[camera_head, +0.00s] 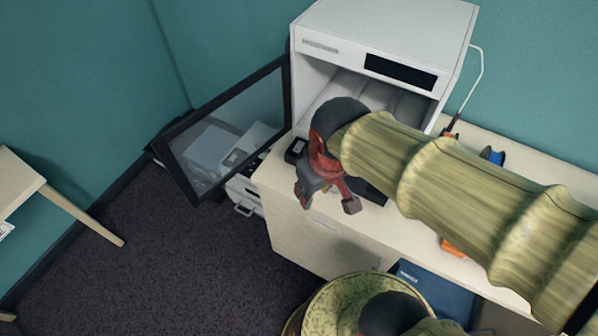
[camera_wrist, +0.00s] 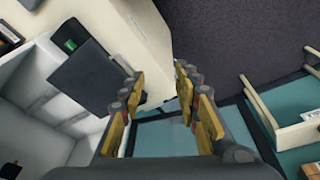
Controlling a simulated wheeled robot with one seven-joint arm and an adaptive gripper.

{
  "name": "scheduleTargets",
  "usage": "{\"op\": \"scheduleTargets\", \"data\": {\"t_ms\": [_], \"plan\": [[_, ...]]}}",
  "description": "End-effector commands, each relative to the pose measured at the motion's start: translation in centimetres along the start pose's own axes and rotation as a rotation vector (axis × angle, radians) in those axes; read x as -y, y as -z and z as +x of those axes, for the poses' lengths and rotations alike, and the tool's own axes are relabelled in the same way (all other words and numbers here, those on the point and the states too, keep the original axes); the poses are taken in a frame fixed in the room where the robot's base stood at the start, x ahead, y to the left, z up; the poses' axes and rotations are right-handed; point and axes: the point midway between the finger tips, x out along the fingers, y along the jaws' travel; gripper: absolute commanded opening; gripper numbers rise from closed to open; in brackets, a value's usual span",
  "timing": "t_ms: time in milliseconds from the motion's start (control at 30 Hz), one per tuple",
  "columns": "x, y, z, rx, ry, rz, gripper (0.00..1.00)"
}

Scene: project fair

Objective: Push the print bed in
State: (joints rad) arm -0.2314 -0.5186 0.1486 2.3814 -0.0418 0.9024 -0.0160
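The white printer (camera_head: 385,35) stands on a pale cabinet, its front open and its glass door (camera_head: 225,130) swung out to the left. The print bed is a dark flat plate (camera_wrist: 95,78) that sticks out of the printer's white chamber in the wrist view. In the head view only a dark part of the bed (camera_head: 370,192) shows, the rest hidden behind my gripper and arm. My gripper (camera_head: 328,198) is in front of the printer opening, beside the bed. Its fingers (camera_wrist: 160,85) are apart with nothing held between them. I cannot tell whether they touch the bed.
A small black box with a green screen (camera_wrist: 70,38) sits by the printer's front corner. The pale cabinet top (camera_head: 405,232) runs right, with a blue spool (camera_head: 492,155) and an orange item (camera_head: 452,248). A blue box (camera_head: 440,288) is below.

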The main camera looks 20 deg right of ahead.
Motion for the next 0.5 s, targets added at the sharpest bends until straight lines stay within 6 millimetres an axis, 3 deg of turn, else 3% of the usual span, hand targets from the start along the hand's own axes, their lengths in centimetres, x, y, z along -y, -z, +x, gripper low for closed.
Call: {"op": "scheduleTargets", "data": {"t_ms": [300, 500], "plan": [[4.6, 5.8, 5.9, 0.275, -0.040, -0.711, 0.12], [5.1, 9.4, 9.6, 0.370, -0.051, -1.203, 0.01]]}}
